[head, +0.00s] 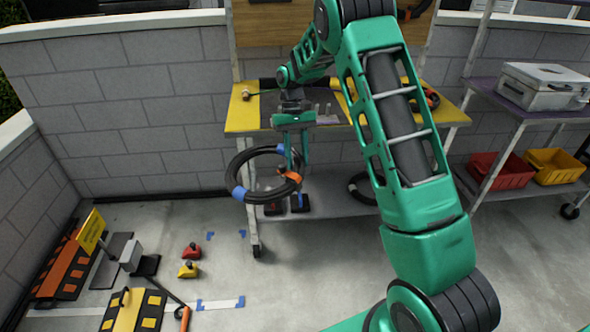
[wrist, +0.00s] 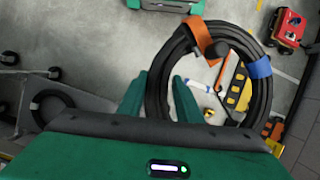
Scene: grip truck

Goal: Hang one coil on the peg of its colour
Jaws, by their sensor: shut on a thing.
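A black coil (head: 258,152) with blue bands and an orange band hangs tilted in my gripper (head: 292,164), in the air in front of the workbench. The wrist view shows the coil (wrist: 163,62) running between the two green fingers of my gripper (wrist: 160,84), which are shut on its side. A second dark coil (head: 361,187) lies on the bench's lower shelf; it also shows in the wrist view (wrist: 48,107). A dark ring with orange (head: 431,98) lies at the right of the bench top. Part of a dark loop (head: 414,11) shows on the board above. I cannot make out the coloured pegs.
The yellow-topped bench (head: 243,114) stands against a grey block wall (head: 145,105). A cart with a case (head: 542,86) and bins (head: 501,171) stands right.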

